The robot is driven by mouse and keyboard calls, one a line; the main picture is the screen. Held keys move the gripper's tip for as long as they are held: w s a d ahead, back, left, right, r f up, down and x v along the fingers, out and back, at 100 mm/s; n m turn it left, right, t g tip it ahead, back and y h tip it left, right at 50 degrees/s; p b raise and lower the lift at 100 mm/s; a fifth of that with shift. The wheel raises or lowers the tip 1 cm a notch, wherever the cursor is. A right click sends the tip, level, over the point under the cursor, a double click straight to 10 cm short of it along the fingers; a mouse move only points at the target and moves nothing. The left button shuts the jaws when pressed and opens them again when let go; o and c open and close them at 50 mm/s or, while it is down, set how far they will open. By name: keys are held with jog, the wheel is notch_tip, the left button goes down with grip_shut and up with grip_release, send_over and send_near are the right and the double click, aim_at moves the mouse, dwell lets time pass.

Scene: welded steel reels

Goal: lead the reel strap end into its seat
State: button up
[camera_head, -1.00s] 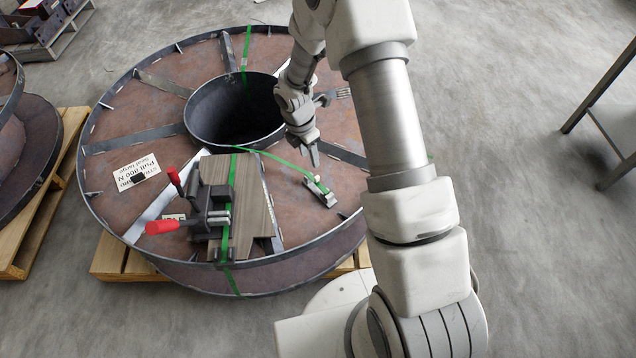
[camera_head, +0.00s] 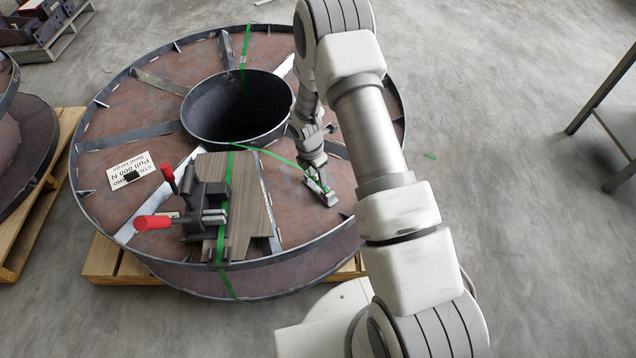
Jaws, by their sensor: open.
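The green reel strap (camera_head: 270,155) runs from the lower edge of the hub to the right. Its end carries a small metal piece (camera_head: 327,196) lying on the brown reel flange. My gripper (camera_head: 314,178) is open and low over the flange, right at the upper end of that metal piece. I cannot tell whether the fingers touch it. A dark clamp device (camera_head: 205,205) with two red handles sits on a wooden board (camera_head: 250,200) at the front of the reel. A green strap passes down through it. Which part is the seat is not clear.
The steel reel (camera_head: 95,180) has a raised rim, radial ribs and a deep open hub (camera_head: 215,110). It rests on a wooden pallet (camera_head: 105,262). A white sign (camera_head: 140,171) lies on the flange. A second reel stands left; a metal table (camera_head: 610,110) stands right.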

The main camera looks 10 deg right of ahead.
aim_at(316, 175)
grip_shut()
dwell(0.5)
jog(key=shift+r+p, duration=0.3)
jog(key=shift+r, duration=0.15)
notch_tip(316, 175, up, 4)
jog(key=shift+f+p, duration=0.1)
jog(key=shift+p, duration=0.7)
jog(key=s+d+r+p, duration=0.2)
jog(key=s+d+r, duration=0.4)
jog(key=s, duration=0.3)
jog(key=shift+s+d+r+p, duration=0.15)
jog(key=shift+s+d+p, duration=0.05)
jog(key=shift+s+p, duration=0.2)
jog(key=shift+r, duration=0.1)
